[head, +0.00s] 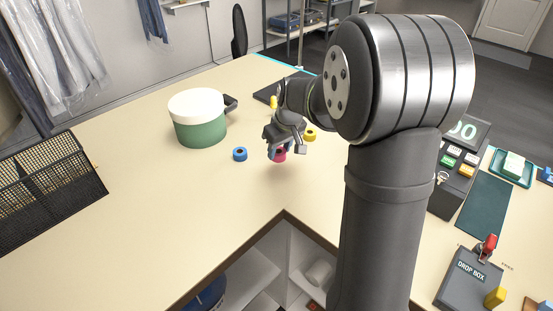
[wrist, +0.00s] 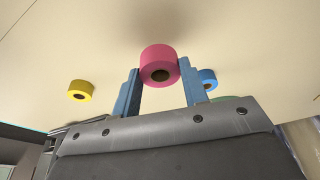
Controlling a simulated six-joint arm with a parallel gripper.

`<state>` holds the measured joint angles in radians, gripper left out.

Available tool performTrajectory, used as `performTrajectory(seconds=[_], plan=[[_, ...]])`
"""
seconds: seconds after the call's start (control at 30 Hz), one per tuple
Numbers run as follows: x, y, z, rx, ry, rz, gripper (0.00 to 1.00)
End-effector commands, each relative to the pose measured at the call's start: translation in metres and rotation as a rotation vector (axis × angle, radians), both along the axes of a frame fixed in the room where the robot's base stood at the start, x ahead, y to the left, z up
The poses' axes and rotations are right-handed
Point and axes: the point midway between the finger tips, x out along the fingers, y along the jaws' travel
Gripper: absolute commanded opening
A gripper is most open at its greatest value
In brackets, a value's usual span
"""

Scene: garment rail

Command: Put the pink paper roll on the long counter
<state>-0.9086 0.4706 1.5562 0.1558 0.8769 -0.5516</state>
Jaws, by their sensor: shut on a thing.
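The pink paper roll (wrist: 158,62) is between the blue fingers of my gripper (wrist: 157,85) in the wrist view. My gripper is shut on it. In the head view the pink roll (head: 281,155) shows at the fingertips of my gripper (head: 278,151), over the long counter (head: 190,215). I cannot tell whether the roll touches the counter top or hangs a little above it. A blue roll (head: 240,154) lies to the left of it and a yellow roll (head: 310,134) to the right and behind.
A green pot with a cream lid (head: 197,117) stands behind and to the left. A black mesh basket (head: 45,190) is at the far left. A drop box (head: 468,279) and a register (head: 460,170) are on the right. The counter front and left of my gripper is clear.

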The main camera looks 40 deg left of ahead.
Motion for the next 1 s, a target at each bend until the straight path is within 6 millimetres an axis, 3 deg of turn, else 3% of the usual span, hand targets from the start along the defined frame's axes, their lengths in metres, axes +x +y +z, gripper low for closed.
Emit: performTrajectory(seconds=[0.17, 0.43, 0.8, 0.83, 0.93, 1.0], plan=[[-0.003, 0.007, -0.008, 0.0, 0.0, 0.0, 0.18], [-0.003, 0.007, -0.043, -0.002, 0.002, -0.001, 0.18], [-0.003, 0.007, -0.047, 0.0, 0.001, -0.001, 0.18], [-0.003, 0.007, -0.048, 0.0, 0.0, -0.001, 0.42], [-0.003, 0.007, -0.047, 0.0, 0.0, 0.0, 0.62], [-0.003, 0.007, -0.047, 0.0, 0.0, 0.0, 0.62]])
